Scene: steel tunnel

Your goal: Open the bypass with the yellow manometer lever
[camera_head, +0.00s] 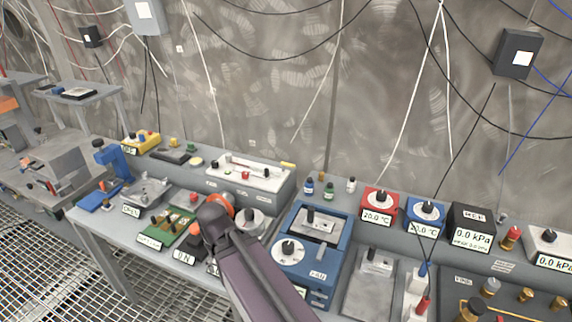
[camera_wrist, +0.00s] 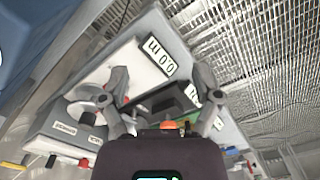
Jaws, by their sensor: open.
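My gripper (camera_wrist: 161,80) is open and empty in the wrist view, its two fingers spread over a pale instrument box. In the head view my arm hides its fingers. A white panel box (camera_head: 244,172) stands at the back of the bench, with a black knob, a red knob and a slim tube. A small yellow piece (camera_head: 287,165) shows at its right end; I cannot tell whether it is the manometer lever. The black kPa box (camera_head: 472,228) stands on the right, apart from my arm. A small yellow piece (camera_wrist: 14,166) also shows at the wrist view's lower left.
A blue instrument (camera_head: 316,250) stands right of my arm. A green board (camera_head: 168,232) and a blue stand (camera_head: 112,160) lie to the left. Red (camera_head: 380,207) and blue (camera_head: 425,215) temperature boxes line the back. Cables hang along the wall. Grating floor (camera_head: 50,270) is clear.

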